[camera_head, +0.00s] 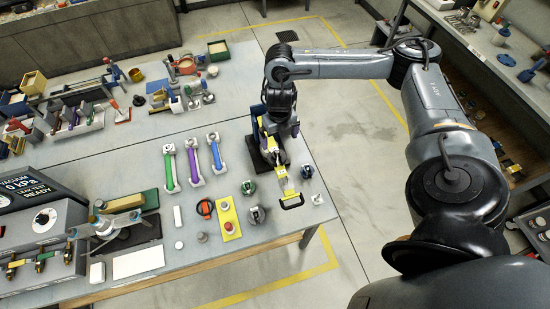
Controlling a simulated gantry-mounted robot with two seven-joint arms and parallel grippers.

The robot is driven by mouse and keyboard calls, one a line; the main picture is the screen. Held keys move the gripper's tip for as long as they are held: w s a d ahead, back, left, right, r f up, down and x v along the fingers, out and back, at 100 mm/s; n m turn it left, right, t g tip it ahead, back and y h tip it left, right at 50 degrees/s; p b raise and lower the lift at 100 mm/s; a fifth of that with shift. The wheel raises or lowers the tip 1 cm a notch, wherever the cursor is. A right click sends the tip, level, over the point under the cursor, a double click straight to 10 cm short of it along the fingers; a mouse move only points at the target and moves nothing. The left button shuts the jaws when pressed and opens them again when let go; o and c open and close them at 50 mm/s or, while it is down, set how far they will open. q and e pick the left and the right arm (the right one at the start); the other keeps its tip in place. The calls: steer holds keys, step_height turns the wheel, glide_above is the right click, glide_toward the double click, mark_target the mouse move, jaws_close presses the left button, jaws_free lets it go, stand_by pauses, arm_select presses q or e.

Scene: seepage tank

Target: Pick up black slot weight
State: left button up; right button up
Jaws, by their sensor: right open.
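My right arm comes in from the right, and its gripper (281,171) points down over the right end of the grey table (216,166). The gripper is open, with a pale and yellow piece just below it. I cannot make out the black slot weight for certain. Small dark round pieces stand near the gripper: one at the right (307,172), one greenish piece to the left (248,187) and one grey-black piece lower down (256,214). A black block (258,153) is partly hidden by the gripper. My left gripper is not in view.
Purple (193,163), green and blue-handled bars lie left of the gripper. A yellow plate with a red button (228,222) and an orange ring (205,208) lie in front. A vacuum gauge box (44,220) stands at left. The table's right edge is close.

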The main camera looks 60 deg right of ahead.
mark_target(277, 152)
step_height(277, 152, down, 5)
steer(key=shift+r+b, duration=0.15)
steer(key=shift+b, duration=1.05)
steer(key=shift+a+f, duration=0.15)
steer(key=shift+f, duration=0.3)
steer(key=f, duration=0.1)
steer(key=f+p, duration=0.1)
steer(key=f, duration=0.1)
steer(key=shift+w+a+f, duration=0.1)
steer(key=shift+w+a, duration=0.1)
steer(key=shift+f, duration=0.5)
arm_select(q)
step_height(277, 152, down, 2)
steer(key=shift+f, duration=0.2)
arm_select(e)
steer(key=shift+c, duration=0.5)
steer(key=c, duration=0.7)
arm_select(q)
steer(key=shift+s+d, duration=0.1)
arm_select(e)
steer(key=c, duration=0.7)
